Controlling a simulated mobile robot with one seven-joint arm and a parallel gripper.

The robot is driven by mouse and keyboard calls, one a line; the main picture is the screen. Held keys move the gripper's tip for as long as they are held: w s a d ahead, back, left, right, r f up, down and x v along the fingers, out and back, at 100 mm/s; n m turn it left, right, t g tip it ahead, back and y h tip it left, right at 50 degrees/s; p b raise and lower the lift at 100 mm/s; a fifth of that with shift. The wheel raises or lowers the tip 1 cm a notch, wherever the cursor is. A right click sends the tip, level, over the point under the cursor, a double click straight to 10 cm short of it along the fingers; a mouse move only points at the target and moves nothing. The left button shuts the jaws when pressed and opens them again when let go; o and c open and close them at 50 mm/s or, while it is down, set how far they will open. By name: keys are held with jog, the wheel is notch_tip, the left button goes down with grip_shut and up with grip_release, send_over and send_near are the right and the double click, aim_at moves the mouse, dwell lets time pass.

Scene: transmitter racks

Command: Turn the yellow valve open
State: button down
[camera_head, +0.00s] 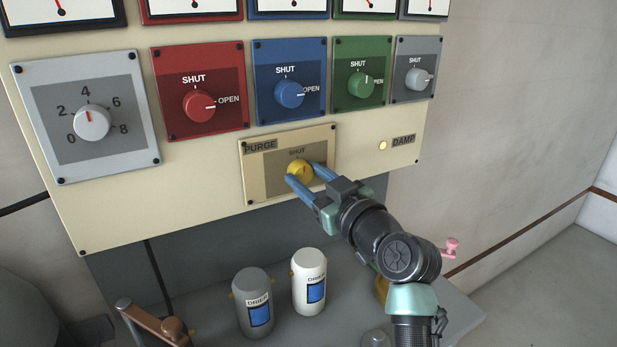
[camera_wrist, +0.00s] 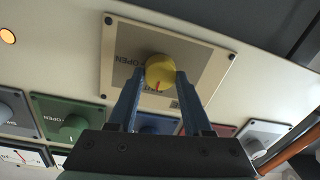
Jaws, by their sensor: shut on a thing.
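The yellow valve is a round yellow knob (camera_head: 298,172) on a beige plate (camera_head: 262,181) marked PURGE and SHUT, low on the panel. In the wrist view the knob (camera_wrist: 160,70) sits between my blue fingertips, and its small red mark points down in that picture, toward the rows of dials. The word OPEN shows to its left there. In the head view the red mark points roughly up toward SHUT. My gripper (camera_head: 303,174) reaches in from the lower right and is shut on the knob. The fingers hide part of the plate, including its OPEN label in the head view.
Above are red (camera_head: 199,106), blue (camera_head: 289,94) and green (camera_head: 360,85) knobs with a grey one beside them. A white dial (camera_head: 91,122) is at left. Grey (camera_head: 254,300) and white (camera_head: 309,280) canisters stand on the shelf below.

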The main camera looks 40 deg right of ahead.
jog(key=m, duration=0.4)
jog(key=m+p, duration=0.1)
jog(key=m, duration=0.4)
jog(key=shift+f+p, duration=0.1)
jog(key=shift+p, duration=0.25)
jog(key=m+p, duration=0.2)
jog(key=m, duration=0.3)
jog(key=shift+m+h, duration=0.3)
jog(key=shift+f+m+p, duration=0.1)
jog(key=shift+m+p, duration=0.95)
jog(key=shift+m, duration=0.65)
jog(key=shift+h, duration=0.3)
jog(key=shift+c, duration=1.6)
grip_release()
jog(key=shift+s, duration=0.1)
